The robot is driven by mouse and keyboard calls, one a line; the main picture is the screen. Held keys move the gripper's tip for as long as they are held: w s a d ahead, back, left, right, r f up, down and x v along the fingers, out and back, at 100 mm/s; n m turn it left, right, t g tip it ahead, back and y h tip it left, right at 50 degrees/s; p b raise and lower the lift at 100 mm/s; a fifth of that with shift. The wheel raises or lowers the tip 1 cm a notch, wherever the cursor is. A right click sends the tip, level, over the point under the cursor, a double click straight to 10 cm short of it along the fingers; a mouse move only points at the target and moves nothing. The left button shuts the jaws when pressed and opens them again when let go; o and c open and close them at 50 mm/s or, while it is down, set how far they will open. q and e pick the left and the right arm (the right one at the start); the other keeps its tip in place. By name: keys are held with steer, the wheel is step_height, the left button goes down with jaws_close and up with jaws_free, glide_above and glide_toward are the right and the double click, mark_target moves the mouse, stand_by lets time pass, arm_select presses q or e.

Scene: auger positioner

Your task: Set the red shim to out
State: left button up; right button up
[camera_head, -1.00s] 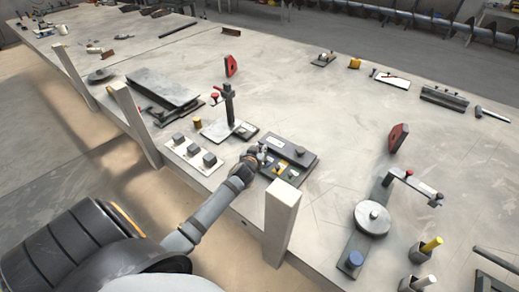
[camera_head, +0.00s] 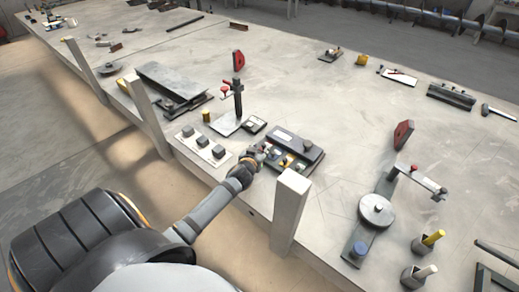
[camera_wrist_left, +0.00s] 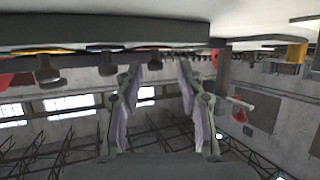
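The dark shim block (camera_head: 303,146) sits near the table's front edge, with a row of small coloured tabs along its near side. A small red piece (camera_head: 267,147) shows at the left end of the row, partly hidden by my gripper; I cannot tell surely whether it is the red shim. My left gripper (camera_head: 262,154) is at the block's left front corner. In the left wrist view, which is upside down, its two fingers (camera_wrist_left: 161,68) are apart with nothing clearly between them. The block's underside and hanging tabs (camera_wrist_left: 107,64) lie just beyond the tips. My right gripper is out of view.
A white plate with several grey knobs (camera_head: 203,142) lies left of the gripper. A pale post (camera_head: 290,212) stands close at the front edge. A gauge stand (camera_head: 238,100) is behind the plate. The table right of the block is fairly clear.

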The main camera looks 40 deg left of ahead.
arm_select(q)
steer(key=shift+s, duration=0.2)
steer(key=v, duration=1.1)
steer(key=shift+s+r, duration=0.2)
steer(key=shift+s, duration=0.1)
steer(key=shift+d, duration=0.1)
